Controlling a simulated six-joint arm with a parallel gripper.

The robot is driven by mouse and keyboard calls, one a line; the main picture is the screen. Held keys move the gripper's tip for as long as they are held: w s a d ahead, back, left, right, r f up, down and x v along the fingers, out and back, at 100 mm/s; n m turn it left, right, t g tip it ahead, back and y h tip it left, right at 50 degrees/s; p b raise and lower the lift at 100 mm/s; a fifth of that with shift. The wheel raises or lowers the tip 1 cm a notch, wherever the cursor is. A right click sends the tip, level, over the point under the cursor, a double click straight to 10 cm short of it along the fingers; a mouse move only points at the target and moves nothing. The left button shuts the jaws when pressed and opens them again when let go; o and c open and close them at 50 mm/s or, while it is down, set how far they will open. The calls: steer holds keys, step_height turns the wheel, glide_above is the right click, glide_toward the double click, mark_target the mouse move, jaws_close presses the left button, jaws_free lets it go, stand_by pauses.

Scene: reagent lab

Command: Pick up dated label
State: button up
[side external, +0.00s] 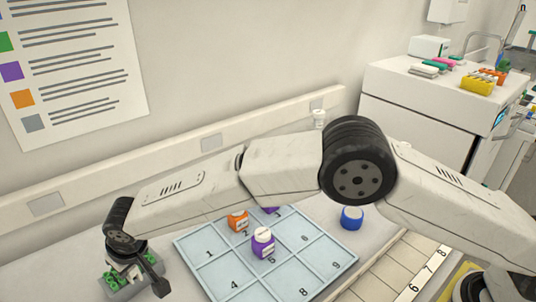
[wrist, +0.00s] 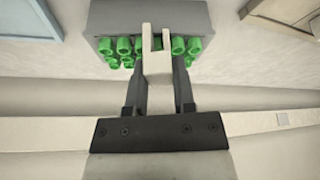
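My gripper (side external: 132,272) is low at the left in the side external view, pointing down at a grey block with green caps (side external: 114,293). The wrist view shows the same block (wrist: 205,20) beyond my fingers, with several green caps in rows. A white notched piece (wrist: 158,66) sits between the two dark fingers of my gripper (wrist: 159,75), close against both. I cannot tell whether it is gripped or part of the gripper. I see no date or writing on it, and cannot make out a dated label for certain.
A pale blue numbered grid mat (side external: 205,276) holds an orange bottle (side external: 237,222) and purple bottles, one at the front (side external: 263,246). A numbered strip (side external: 395,285) lies farther right. The wall ledge (side external: 150,170) runs behind.

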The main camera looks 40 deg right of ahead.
jaws_close()
steer(key=shift+r, duration=0.1)
steer(key=shift+r, duration=0.7)
steer(key=s+d+r, duration=0.8)
steer(key=s+r, duration=0.3)
steer(key=shift+s+r, duration=0.2)
steer(key=shift+s, duration=0.05)
steer(key=shift+r, duration=0.15)
stand_by(0.3)
